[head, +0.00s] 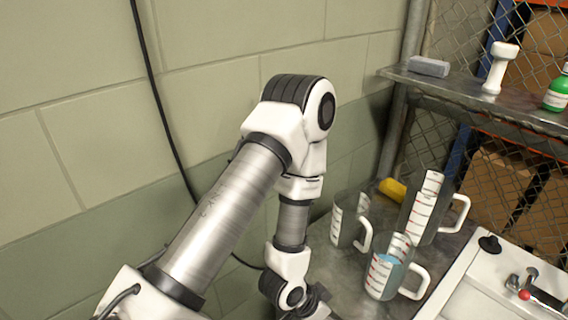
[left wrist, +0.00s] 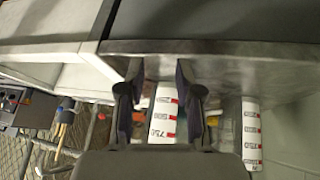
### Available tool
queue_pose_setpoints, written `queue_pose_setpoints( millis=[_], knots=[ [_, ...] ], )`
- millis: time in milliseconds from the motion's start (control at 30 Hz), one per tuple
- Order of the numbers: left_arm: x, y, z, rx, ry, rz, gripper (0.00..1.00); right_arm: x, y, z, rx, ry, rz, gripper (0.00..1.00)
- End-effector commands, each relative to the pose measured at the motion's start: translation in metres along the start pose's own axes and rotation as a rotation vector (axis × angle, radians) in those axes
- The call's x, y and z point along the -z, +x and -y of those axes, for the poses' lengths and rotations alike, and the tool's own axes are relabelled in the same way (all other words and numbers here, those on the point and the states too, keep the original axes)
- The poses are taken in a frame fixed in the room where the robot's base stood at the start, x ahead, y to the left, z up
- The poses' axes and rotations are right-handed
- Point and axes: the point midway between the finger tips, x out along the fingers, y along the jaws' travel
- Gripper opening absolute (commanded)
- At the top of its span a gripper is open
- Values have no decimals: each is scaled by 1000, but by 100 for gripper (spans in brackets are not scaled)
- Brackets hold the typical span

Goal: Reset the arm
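My left arm reaches in from the left in the head view and bends down. My left gripper (head: 312,302) is at the bottom edge there, partly cut off, left of the measuring jugs. In the left wrist view the fingers of my left gripper (left wrist: 158,78) stand apart, with no object clearly held. A white scale strip on a jug (left wrist: 162,112) shows between them, and I cannot tell how far beyond them it is. A second scale strip (left wrist: 250,135) is to the right. My right gripper is in neither view.
On the metal table stand a jug with blue liquid (head: 384,278), a tall jug (head: 421,212) and a smaller jug (head: 340,225). A yellow object (head: 393,190) lies behind. A shelf (head: 455,88) holds a grey block, a white dumbbell-shaped object and a green bottle. A white tank (head: 470,275) is at right.

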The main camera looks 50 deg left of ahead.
Motion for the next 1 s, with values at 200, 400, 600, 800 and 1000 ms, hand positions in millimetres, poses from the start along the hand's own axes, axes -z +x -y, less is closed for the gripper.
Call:
queue_pose_setpoints(
  millis=[200,400,600,800,1000],
  knots=[
    [-162,22,-7,171,-234,468,35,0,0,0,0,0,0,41],
    [-178,21,-8,198,-265,510,35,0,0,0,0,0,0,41],
    [-188,40,-5,197,-264,508,35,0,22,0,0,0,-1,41],
    [-197,55,-2,197,-263,508,35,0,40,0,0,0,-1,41],
    [-197,55,-2,197,-263,508,35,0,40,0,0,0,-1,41]
  ],
)
